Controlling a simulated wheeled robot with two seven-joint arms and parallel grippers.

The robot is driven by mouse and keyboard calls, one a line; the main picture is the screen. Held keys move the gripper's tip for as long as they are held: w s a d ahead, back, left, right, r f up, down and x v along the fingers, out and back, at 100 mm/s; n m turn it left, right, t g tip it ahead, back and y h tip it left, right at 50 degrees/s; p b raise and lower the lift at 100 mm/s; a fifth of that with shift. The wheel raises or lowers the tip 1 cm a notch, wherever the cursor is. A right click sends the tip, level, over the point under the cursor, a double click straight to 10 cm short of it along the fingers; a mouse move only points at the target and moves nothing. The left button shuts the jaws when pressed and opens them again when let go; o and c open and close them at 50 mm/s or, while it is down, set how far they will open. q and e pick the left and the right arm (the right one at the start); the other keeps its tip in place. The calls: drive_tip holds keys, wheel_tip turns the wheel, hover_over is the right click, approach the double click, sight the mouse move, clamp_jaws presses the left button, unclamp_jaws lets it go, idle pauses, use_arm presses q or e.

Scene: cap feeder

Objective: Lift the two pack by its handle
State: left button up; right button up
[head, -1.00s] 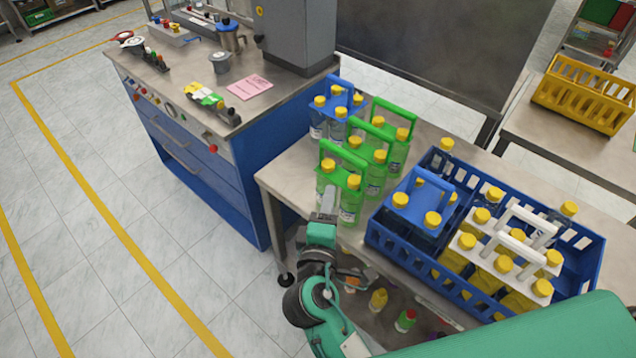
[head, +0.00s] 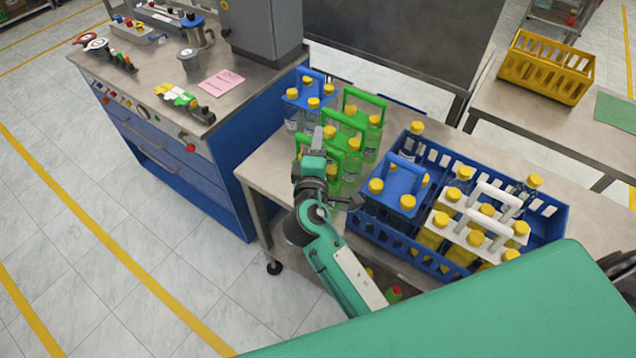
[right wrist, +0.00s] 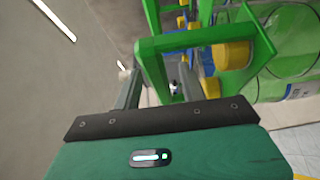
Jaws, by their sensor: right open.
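Green-handled packs of yellow-capped bottles stand in a row on the metal table. The nearest two pack (head: 335,176) is partly hidden by my right arm in the head view. My right gripper (head: 317,141) is at this pack's handle, with its fingers pointing to the far side. In the right wrist view, the green handle (right wrist: 195,39) crosses just beyond the fingertips (right wrist: 160,85). One post of it shows between the open fingers, and I cannot tell if they touch it. A yellow cap and a green bottle (right wrist: 285,45) are to the right. My left gripper is out of view.
A blue crate (head: 545,227) right of the packs holds blue-handled and white-handled packs. Another blue-handled pack (head: 310,95) stands behind the green ones. A blue workbench (head: 190,185) is at the left. A yellow crate (head: 545,68) sits on the far right table.

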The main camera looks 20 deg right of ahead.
drive_tip(key=shift+x, duration=1.05)
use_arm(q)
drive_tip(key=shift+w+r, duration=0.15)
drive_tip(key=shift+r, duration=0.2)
use_arm(e)
drive_tip(key=shift+c, duration=0.2)
clamp_jaws()
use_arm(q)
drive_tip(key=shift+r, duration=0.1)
use_arm(e)
drive_tip(key=shift+r, duration=0.1)
